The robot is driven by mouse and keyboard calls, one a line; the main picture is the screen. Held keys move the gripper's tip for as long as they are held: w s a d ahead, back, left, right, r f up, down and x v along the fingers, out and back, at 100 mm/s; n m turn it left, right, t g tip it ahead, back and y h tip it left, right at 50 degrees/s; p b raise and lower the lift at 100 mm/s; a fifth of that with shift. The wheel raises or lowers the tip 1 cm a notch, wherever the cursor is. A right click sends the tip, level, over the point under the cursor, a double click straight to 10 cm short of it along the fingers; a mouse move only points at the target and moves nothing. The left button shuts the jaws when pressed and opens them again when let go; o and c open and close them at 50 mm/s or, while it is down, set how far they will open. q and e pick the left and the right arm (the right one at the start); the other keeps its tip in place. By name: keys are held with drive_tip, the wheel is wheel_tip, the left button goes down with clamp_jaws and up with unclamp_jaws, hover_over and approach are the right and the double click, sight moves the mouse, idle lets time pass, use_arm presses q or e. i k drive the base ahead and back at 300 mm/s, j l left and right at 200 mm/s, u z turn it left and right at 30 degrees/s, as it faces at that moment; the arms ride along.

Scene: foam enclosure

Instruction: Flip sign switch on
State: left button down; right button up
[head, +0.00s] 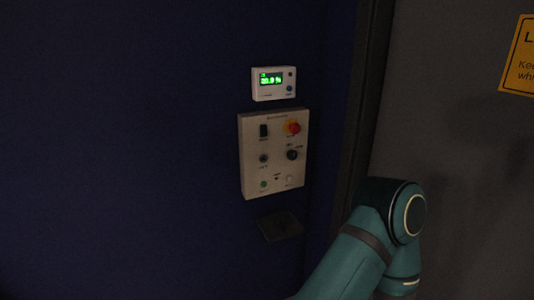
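A light grey control panel (274,168) hangs on the dark blue wall in the head view. It carries a black rocker-type switch (263,131) at upper left, a red button on a yellow base (293,127) at upper right, a small toggle or key switch (263,158) at middle left and a black round knob (292,154) at middle right. A green button (263,184) and a white one (289,180) sit at the bottom. The labels are too small to read, so I cannot tell which is the sign switch. Neither gripper is in view.
A small white meter (274,84) with a green lit display is mounted above the panel. A dark small ledge or box (280,227) sits below it. A dark vertical frame edge (362,110) and a grey surface with a yellow notice (518,58) are at right.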

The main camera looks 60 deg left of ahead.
sight(263, 128)
drive_tip(key=k+u, duration=0.1)
drive_tip(key=u, duration=0.35)
drive_tip(key=k+j+u, duration=0.1)
drive_tip(key=u, duration=1.4)
